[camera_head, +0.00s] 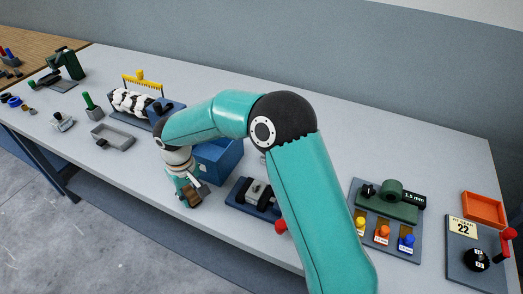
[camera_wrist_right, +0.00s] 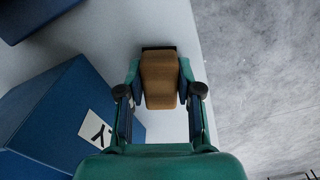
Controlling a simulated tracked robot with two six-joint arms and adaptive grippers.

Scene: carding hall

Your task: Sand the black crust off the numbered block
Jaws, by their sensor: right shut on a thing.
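My right gripper (camera_head: 189,193) is near the table's front edge, beside a blue box (camera_head: 220,162). In the right wrist view my right gripper (camera_wrist_right: 160,92) is shut on a brown block (camera_wrist_right: 159,80) with rounded edges. A dark strip (camera_wrist_right: 158,48) shows at the block's far end; I cannot tell whether it belongs to the block. The blue box (camera_wrist_right: 42,118) stands to the left in the wrist view, with a white label (camera_wrist_right: 98,129) bearing a dark mark. I cannot make out a numbered block with black crust. My left gripper is not in view.
A grey tray (camera_head: 113,137) lies left of the gripper. A dark fixture (camera_head: 249,197) with a red knob (camera_head: 281,226) stands to its right. Further right are a gauge panel (camera_head: 385,215) and an orange tray (camera_head: 484,208). The table edge is close to the gripper.

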